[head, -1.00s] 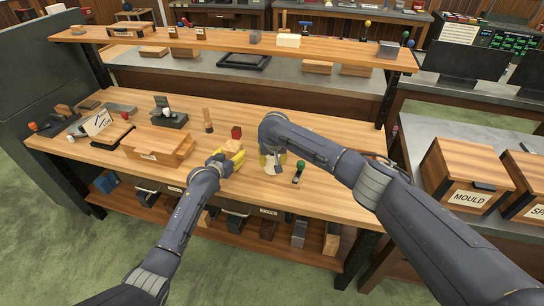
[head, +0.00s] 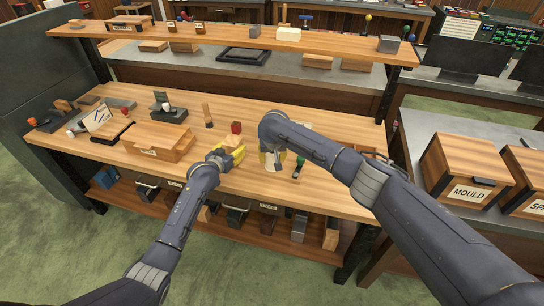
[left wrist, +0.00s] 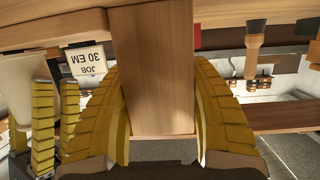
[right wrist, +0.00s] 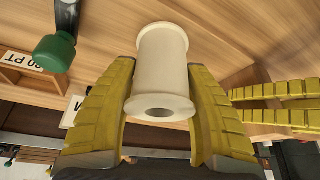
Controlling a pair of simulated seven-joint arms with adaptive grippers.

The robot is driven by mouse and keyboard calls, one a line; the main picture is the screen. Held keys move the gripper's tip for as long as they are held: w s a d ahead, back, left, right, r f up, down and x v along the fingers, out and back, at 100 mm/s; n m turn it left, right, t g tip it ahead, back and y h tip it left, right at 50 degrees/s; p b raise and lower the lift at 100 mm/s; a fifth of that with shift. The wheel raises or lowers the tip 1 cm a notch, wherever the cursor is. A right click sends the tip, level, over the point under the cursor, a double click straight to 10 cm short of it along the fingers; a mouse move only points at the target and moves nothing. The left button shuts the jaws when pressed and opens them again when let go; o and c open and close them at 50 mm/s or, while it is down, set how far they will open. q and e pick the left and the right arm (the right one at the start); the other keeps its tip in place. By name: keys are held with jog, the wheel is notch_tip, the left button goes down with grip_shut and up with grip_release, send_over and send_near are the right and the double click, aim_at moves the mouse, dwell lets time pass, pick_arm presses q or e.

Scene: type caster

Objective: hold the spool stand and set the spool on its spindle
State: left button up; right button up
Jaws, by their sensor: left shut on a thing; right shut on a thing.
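My left gripper (head: 238,155) is shut on a plain wooden block, taken to be part of the spool stand (left wrist: 155,70), seen between its yellow fingers in the left wrist view. No spindle can be made out. My right gripper (head: 271,158) is shut on the off-white spool (right wrist: 162,70), a hollow cylinder with flanged ends. The spool also shows in the head view (head: 270,166), partly hidden by my right gripper. The spool is to the right of my left gripper, apart from it. The left fingers show at the right edge of the right wrist view.
A green-handled tool (head: 299,168) stands just right of the spool. A small red block (head: 236,128) and a wooden-handled tool (head: 207,115) stand behind my left gripper. A wooden box (head: 160,143) is to the left. The bench middle behind is fairly clear.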

jog(key=shift+f, duration=0.35)
dwell(0.7)
jog(key=o, duration=1.2)
jog(key=v, duration=1.2)
jog(key=shift+d, duration=0.1)
